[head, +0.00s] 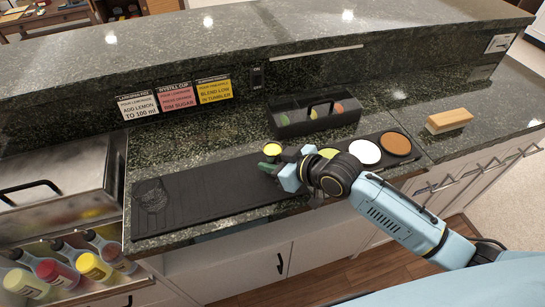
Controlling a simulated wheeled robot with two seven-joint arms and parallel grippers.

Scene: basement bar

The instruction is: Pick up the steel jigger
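I cannot clearly make out the steel jigger in the head view; it may be hidden by my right gripper. My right gripper (268,165) reaches in from the right, low over the black bar mat (215,188). Its dark fingertips are small and partly covered, so I cannot tell whether they are open or shut. A small dark green piece (269,157) shows just beyond the fingertips. A small round container with a yellow top (272,149) stands right behind them. My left gripper is not in view.
Several round discs, including a white one (365,151) and a brown one (396,144), lie to the right. A black caddy (315,119) stands behind. A wooden-backed block (449,121) lies right. Bottles (95,268) stand low left. The mat's left middle is clear.

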